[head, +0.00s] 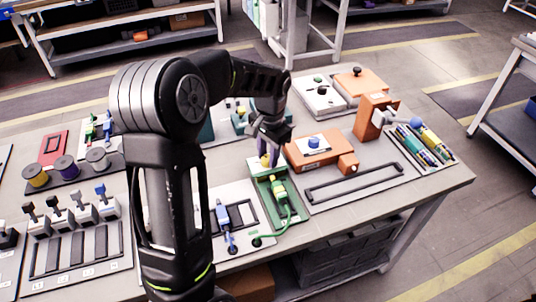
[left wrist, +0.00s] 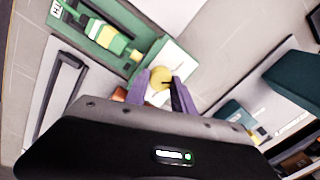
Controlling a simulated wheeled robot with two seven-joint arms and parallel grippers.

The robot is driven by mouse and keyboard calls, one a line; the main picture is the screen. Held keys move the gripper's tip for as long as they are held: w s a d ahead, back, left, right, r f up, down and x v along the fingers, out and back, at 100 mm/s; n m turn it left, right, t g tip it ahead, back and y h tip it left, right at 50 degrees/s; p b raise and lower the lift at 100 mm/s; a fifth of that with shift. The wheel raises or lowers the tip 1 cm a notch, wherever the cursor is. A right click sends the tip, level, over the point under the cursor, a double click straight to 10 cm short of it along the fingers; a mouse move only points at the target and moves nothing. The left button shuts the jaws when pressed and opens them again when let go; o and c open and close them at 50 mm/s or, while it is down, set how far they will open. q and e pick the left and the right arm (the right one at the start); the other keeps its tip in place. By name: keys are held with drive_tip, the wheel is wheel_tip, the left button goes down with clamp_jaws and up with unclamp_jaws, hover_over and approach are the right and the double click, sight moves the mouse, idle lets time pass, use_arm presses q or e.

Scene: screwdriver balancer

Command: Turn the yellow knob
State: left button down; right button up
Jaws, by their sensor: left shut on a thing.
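The yellow knob (head: 265,160) sits on a small white panel at the far end of the green fixture (head: 267,223) in the head view. My left gripper (head: 264,150) reaches down onto it from above. In the left wrist view, the round yellow knob (left wrist: 161,77) lies between the tips of my purple fingers (left wrist: 160,92), which are shut on it. The fingers partly cover the knob. A green and yellow tool (head: 279,188) with a green cable lies in the fixture. My right gripper is not in view.
An orange box with a blue knob (head: 314,142) stands close right of the gripper. A blue tool (head: 224,215) lies on a panel to the left. Left on the table are several spools and switches (head: 84,212). A tray of screwdrivers (head: 424,148) is at the right.

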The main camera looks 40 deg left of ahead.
use_arm(q)
drive_tip(key=n, duration=0.4)
drive_tip(key=shift+w+a+r+n, duration=0.1)
drive_tip(key=shift+n, duration=0.3)
drive_tip(key=c, duration=1.1)
unclamp_jaws()
drive_tip(key=shift+o, duration=0.2)
drive_tip(key=shift+d+r, duration=0.2)
drive_tip(key=shift+r, duration=3.65)
